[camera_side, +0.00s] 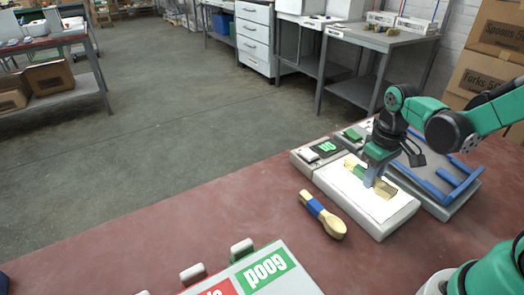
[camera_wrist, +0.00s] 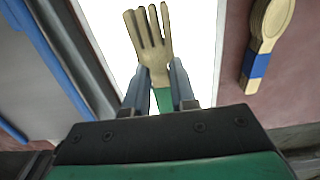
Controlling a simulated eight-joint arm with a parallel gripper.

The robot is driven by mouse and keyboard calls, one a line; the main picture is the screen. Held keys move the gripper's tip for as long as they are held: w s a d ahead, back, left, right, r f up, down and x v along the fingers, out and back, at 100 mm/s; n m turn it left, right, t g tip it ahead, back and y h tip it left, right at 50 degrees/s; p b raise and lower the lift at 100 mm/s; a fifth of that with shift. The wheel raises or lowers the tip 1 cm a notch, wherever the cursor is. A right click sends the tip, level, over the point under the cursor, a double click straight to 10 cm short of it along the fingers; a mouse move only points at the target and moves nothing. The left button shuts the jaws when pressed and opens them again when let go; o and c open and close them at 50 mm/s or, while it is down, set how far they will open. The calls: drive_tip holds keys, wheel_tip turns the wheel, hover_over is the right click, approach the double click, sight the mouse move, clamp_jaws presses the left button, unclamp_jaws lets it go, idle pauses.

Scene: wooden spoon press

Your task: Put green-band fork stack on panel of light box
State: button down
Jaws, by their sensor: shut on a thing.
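The green-band fork stack (camera_side: 384,191) lies lengthwise over the bright white panel of the light box (camera_side: 349,192). In the wrist view the fork tines (camera_wrist: 148,30) point away from my gripper, and the green band (camera_wrist: 164,98) shows between the fingers. My gripper (camera_side: 371,178) is shut on the stack at its band, pointing down; its two fingers flank the stack in the wrist view (camera_wrist: 161,90). The stack is level and at or very near the panel surface; I cannot tell whether it touches.
A blue-band wooden spoon stack (camera_side: 323,214) lies on the red table left of the light box. A grey fixture with blue rails (camera_side: 440,185) stands close on the right. A box with a green "Good" label (camera_side: 266,270) is in front.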

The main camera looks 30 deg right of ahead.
drive_tip(key=shift+f, duration=0.25)
drive_tip(key=shift+f, duration=0.1)
drive_tip(key=c, duration=0.7)
unclamp_jaws()
wheel_tip(320, 180, up, 12)
drive_tip(key=a+t, duration=0.2)
drive_tip(key=a+f+t, duration=0.1)
drive_tip(key=a+t, duration=0.1)
drive_tip(key=a, duration=0.1)
drive_tip(key=a+f+t, duration=0.1)
drive_tip(key=a+t, duration=0.1)
drive_tip(key=t, duration=0.1)
drive_tip(key=shift+w+a, duration=0.25)
drive_tip(key=shift+w, duration=0.05)
